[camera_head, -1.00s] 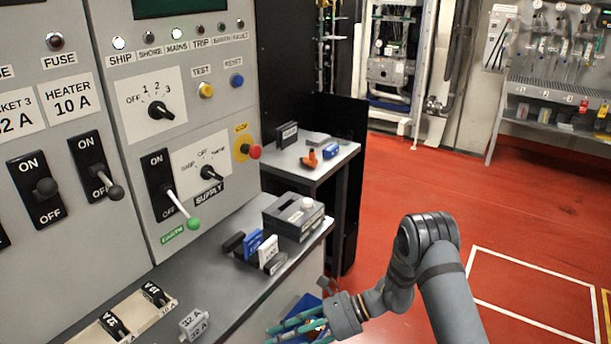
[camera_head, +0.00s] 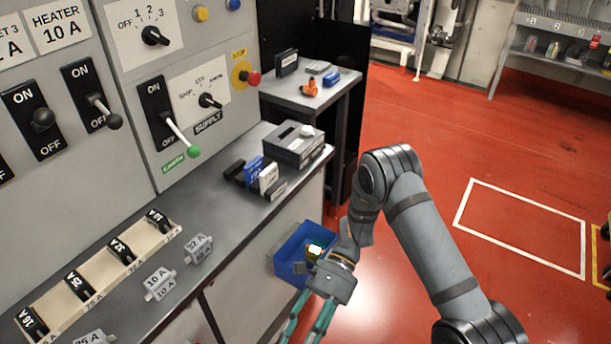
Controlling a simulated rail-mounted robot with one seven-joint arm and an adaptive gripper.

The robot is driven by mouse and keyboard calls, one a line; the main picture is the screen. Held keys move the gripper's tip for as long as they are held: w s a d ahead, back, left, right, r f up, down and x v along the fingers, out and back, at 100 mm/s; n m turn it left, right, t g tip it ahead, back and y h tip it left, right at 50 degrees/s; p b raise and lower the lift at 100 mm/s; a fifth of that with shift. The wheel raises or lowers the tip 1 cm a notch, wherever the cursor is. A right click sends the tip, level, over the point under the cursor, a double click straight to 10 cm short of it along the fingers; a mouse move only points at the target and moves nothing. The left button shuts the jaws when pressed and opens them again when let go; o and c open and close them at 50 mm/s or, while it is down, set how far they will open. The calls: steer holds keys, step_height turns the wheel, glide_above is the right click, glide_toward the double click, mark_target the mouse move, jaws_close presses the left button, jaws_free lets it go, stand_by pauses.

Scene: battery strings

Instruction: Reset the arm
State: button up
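My gripper (camera_head: 306,325) is at the lower middle of the head view, its teal fingers pointing down and running out of the bottom edge. The two fingers show a gap between them, and I see nothing held in the visible part; their tips are cut off. My grey arm (camera_head: 430,240) is bent, reaching in from the lower right over the red floor. My gripper is in front of the bench and in front of a blue bin (camera_head: 289,268), which it partly hides. A small yellow-lit thing shows inside the bin.
The panel (camera_head: 220,45) with switches stands left above a grey bench (camera_head: 225,215). The bench carries a fuse rack (camera_head: 98,268), loose fuse blocks (camera_head: 160,284) and a grey box (camera_head: 292,146). A side table (camera_head: 325,97) stands behind. The red floor (camera_head: 480,130) right is open.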

steer(key=s+d+r+n+t+h, duration=0.1)
steer(key=s+d+n+h, duration=0.2)
steer(key=d+n+h, duration=0.6)
steer(key=s+d+n+t+h, duration=0.1)
steer(key=s+d+n+h, duration=0.2)
steer(key=d+n+h, duration=0.65)
steer(key=w+d+r+n+t+h+p, duration=0.1)
steer(key=w+d+r+n+t, duration=0.1)
steer(key=w+d+n+t, duration=0.35)
steer(key=w+a+r+n+t+y, duration=0.1)
steer(key=w+a+n+t, duration=0.1)
steer(key=w+t, duration=0.4)
steer(key=w+a+r+n+t+y, duration=0.1)
steer(key=w+a+n+t, duration=0.2)
steer(key=w+n+t, duration=0.2)
steer(key=shift+w+a+t, duration=0.15)
steer(key=shift+w+t, duration=0.5)
steer(key=shift+w, duration=0.25)
steer(key=shift+r, duration=0.1)
steer(key=shift+p, duration=0.3)
